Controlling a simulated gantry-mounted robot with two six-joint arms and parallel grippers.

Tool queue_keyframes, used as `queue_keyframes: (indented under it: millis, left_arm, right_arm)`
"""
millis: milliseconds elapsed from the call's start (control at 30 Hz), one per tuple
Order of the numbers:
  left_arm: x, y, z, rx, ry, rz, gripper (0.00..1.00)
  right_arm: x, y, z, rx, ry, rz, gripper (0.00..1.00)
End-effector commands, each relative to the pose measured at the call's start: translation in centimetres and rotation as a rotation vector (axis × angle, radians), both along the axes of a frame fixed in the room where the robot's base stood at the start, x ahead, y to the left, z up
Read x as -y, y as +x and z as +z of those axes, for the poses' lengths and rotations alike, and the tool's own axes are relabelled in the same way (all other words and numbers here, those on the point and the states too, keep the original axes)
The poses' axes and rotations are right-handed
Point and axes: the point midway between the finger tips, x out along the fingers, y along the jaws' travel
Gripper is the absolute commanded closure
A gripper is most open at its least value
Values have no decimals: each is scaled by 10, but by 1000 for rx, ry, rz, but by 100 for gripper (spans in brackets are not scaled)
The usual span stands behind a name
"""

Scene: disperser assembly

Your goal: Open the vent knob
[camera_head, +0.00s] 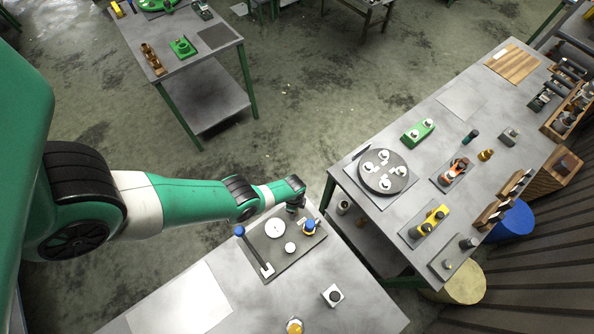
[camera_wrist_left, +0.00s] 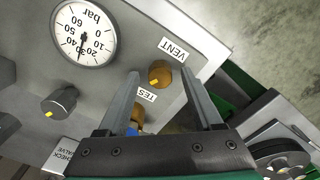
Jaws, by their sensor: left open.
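The vent knob (camera_wrist_left: 160,73) is a round brass-coloured knob beside the VENT label (camera_wrist_left: 173,49) on a grey panel (camera_wrist_left: 112,88). In the left wrist view, my left gripper (camera_wrist_left: 160,74) is open and empty, with the knob showing between its two fingertips. I cannot tell whether the fingers reach down around it or stay above it. In the head view, my left gripper (camera_head: 295,205) is over the back edge of the panel (camera_head: 272,249). The vent knob is not clear there. My right gripper is not in view.
A pressure gauge (camera_wrist_left: 84,33) and a black knob (camera_wrist_left: 60,101) sit on the panel. A partly hidden knob stands near the TEST label. In the head view, a blue-tipped lever (camera_head: 240,231) and a blue-and-yellow part (camera_head: 309,226) stand on the panel.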

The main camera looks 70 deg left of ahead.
Motion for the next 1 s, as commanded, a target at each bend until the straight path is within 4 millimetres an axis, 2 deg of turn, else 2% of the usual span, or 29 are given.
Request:
queue_keyframes:
  millis: [300,667,1000]
  left_arm:
    - [0,0,-2,0,0,0,33]
    - [0,0,-3,0,0,0,98]
    - [0,0,-3,-1,1,13,100]
  right_arm:
    - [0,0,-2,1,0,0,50]
    - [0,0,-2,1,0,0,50]
    - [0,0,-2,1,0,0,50]
